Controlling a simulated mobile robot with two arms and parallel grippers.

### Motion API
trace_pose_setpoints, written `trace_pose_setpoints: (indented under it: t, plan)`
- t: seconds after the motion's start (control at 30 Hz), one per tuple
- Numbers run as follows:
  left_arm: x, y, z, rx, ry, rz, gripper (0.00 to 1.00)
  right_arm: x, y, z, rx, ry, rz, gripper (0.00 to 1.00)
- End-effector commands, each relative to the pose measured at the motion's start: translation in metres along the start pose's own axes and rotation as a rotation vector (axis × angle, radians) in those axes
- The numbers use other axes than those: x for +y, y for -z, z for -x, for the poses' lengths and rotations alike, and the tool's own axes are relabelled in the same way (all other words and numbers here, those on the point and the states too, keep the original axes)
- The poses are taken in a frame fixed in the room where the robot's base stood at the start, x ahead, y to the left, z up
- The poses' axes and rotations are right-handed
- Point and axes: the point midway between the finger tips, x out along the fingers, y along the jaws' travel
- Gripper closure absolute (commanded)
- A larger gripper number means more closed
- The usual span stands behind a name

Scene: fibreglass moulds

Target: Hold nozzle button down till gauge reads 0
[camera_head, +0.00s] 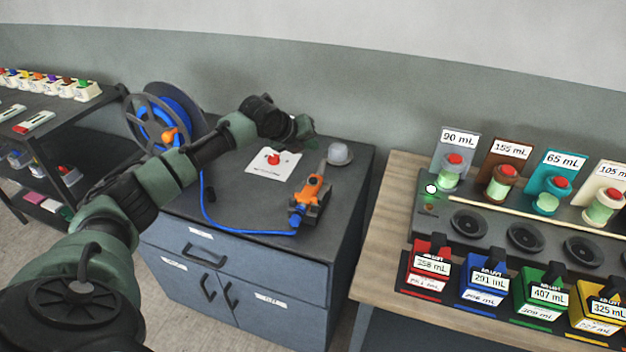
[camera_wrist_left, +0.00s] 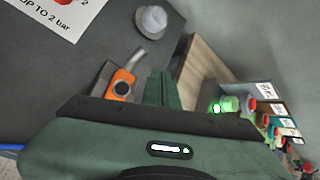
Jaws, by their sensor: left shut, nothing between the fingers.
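The orange nozzle (camera_head: 314,187) with a grey tip lies on the dark top of the blue cabinet (camera_head: 335,215). A blue hose (camera_head: 240,231) runs to its rear end. In the left wrist view the nozzle (camera_wrist_left: 124,82) shows a small round dark spot on its orange body; I cannot tell whether this is the button or the gauge, and no reading is legible. My left gripper (camera_head: 304,131) is shut and empty, above the back of the cabinet top, apart from the nozzle. Its closed fingers (camera_wrist_left: 162,90) show in the left wrist view. My right gripper is not in view.
A blue hose reel (camera_head: 165,118) stands at the cabinet's back left. A white sheet (camera_head: 272,163) with a red mark and a pale grey cup-like object (camera_head: 340,153) lie near the nozzle. A wooden table (camera_head: 385,225) with labelled bottles and coloured containers stands right.

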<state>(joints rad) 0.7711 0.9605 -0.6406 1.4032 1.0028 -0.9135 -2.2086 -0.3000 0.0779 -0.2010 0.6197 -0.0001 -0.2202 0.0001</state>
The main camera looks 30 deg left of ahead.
Motion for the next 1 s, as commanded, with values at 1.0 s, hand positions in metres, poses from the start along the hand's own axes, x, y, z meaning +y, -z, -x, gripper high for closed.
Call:
trace_pose_setpoints:
  t: [1.0]
  plan:
    - [0.045, 0.045, -0.061, 0.001, -0.001, 0.002, 1.0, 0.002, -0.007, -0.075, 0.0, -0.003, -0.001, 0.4]
